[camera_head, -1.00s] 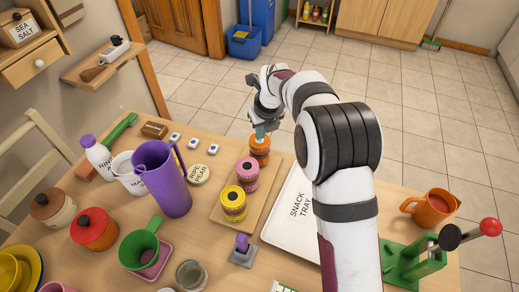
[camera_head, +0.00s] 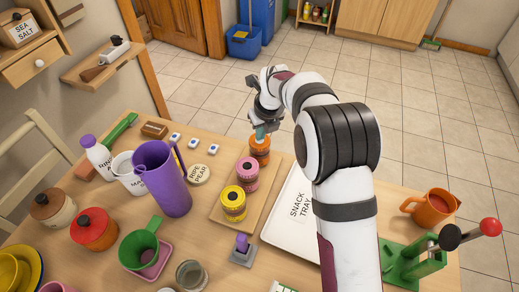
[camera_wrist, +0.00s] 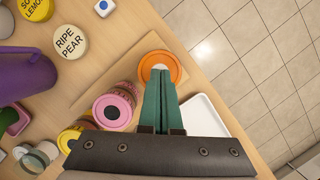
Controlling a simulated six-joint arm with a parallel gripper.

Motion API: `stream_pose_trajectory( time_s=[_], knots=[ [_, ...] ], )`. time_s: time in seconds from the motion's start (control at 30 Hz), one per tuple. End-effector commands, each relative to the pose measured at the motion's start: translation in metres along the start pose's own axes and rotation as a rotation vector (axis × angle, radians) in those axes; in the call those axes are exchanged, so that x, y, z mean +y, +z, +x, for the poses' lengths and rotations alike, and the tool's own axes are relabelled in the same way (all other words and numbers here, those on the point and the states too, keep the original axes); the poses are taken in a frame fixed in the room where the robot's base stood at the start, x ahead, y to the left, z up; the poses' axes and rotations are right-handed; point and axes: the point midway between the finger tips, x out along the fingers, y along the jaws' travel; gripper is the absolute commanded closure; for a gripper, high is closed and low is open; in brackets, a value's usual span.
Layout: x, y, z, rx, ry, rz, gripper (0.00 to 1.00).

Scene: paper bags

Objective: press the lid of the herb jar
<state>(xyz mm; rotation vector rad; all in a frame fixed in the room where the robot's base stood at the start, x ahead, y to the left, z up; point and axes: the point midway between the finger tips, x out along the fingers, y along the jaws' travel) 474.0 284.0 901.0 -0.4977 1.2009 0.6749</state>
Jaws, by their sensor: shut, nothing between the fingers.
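Three jars with coloured lids stand in a row on a wooden board (camera_head: 219,211): an orange-lidded jar (camera_head: 260,155), a pink-lidded jar (camera_head: 246,176) and a yellow-lidded jar (camera_head: 233,205). No readable label shows which is the herb jar. My gripper (camera_head: 260,132) is shut and empty, pointing down at the orange lid. In the wrist view its green fingertips (camera_wrist: 159,72) overlap the pale centre of the orange lid (camera_wrist: 147,60). They look to be on or just above it; contact cannot be told. The pink lid (camera_wrist: 101,110) is beside the fingers.
A white snack tray (camera_head: 283,236) lies right of the board. A tall purple jug (camera_head: 160,180) stands to the left. A round "ripe pear" tin (camera_head: 199,174) lies between. An orange mug (camera_head: 431,208) and a green stand (camera_head: 405,265) are at the right.

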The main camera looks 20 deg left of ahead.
Motion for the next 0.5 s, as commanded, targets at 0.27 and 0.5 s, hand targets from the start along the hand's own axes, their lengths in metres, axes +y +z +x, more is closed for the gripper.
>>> stream_pose_trajectory(
  time_s=[0.27,0.5],
  knots=[
    [0.0,-0.002,0.006,0.001,0.001,0.0,1.0],
    [0.0,0.001,-0.002,-0.002,0.0,0.0,1.0]
  ],
)
